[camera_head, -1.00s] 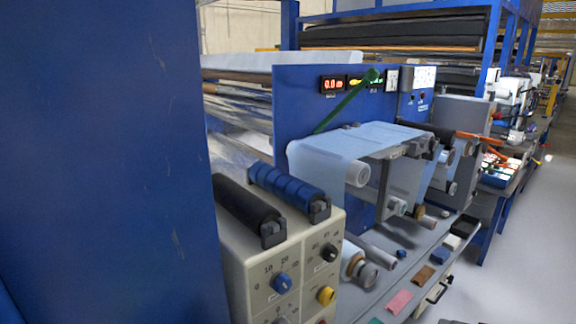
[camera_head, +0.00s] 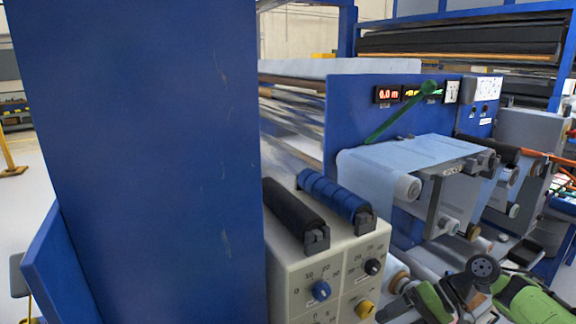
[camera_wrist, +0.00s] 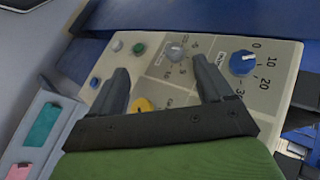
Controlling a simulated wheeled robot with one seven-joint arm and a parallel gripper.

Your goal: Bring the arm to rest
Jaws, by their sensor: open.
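My gripper (camera_wrist: 162,80) is open in the wrist view. Its two dark fingers stand apart with nothing held between them. Beyond them is the cream control panel (camera_wrist: 215,58), with a blue knob (camera_wrist: 242,62) right of the fingers and a yellow knob (camera_wrist: 143,104) low between them. I cannot tell whether the fingers touch the panel. In the head view, my green and black arm (camera_head: 528,300) is at the bottom right, beside the control panel (camera_head: 338,270) and in front of the roller machine. The gripper's fingertips are not clear there.
A tall blue upright (camera_head: 140,150) fills the left of the head view. A black roller (camera_head: 296,212) and a blue roller (camera_head: 335,195) lie on top of the panel. A green lever (camera_head: 400,112) slants across the machine's blue plate. Pale film rolls (camera_head: 400,160) are behind my arm.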

